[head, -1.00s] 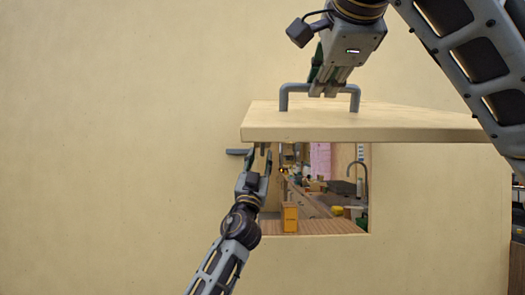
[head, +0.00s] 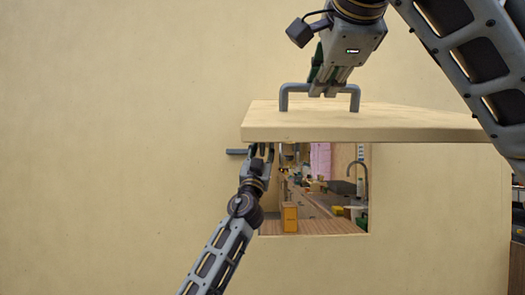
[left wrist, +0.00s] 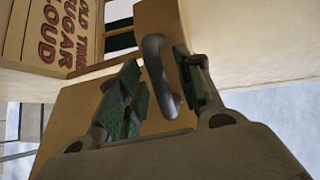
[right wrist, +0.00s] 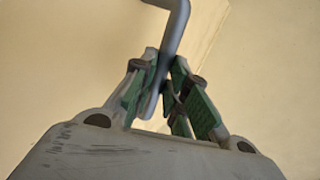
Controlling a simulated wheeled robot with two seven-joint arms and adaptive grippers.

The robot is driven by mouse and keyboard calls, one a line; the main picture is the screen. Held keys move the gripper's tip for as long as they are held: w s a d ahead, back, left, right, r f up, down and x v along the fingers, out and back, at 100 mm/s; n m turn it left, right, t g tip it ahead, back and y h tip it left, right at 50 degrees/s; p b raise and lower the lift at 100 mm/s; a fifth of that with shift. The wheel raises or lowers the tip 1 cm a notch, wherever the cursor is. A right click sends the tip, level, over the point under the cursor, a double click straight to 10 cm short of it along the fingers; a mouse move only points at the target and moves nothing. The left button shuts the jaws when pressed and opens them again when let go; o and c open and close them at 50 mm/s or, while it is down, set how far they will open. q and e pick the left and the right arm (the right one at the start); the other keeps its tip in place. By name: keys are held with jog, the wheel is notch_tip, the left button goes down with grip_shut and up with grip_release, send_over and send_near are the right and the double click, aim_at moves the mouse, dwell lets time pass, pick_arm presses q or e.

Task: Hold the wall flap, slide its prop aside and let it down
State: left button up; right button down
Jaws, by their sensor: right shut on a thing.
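The wall flap (head: 320,124) stands out level from the wall above the opening. A grey handle (head: 285,95) stands on its upper face. My right gripper (head: 329,88) is shut on this handle, and the right wrist view shows the handle (right wrist: 170,30) between its fingers. My left gripper (head: 261,153) is under the flap's left end, by the opening's left edge, its fingertips partly hidden. In the left wrist view a grey curved handle (left wrist: 158,72), apparently the prop's, lies between its open fingers. I cannot tell whether they touch it.
A grey bar (head: 236,152) sticks out from the wall left of the opening. The opening has a wooden sill (head: 330,227) with an orange box (head: 290,217) on it. A tap (head: 364,175) and a counter with small things show behind. The wall to the left is bare.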

pick_arm(q)
grip_shut()
jog(key=shift+a, duration=0.1)
jog(key=a, duration=0.7)
dwell(0.6)
jog(key=shift+a, duration=0.15)
grip_release()
jog(key=shift+a, duration=0.15)
jog(key=shift+s+f, duration=0.1)
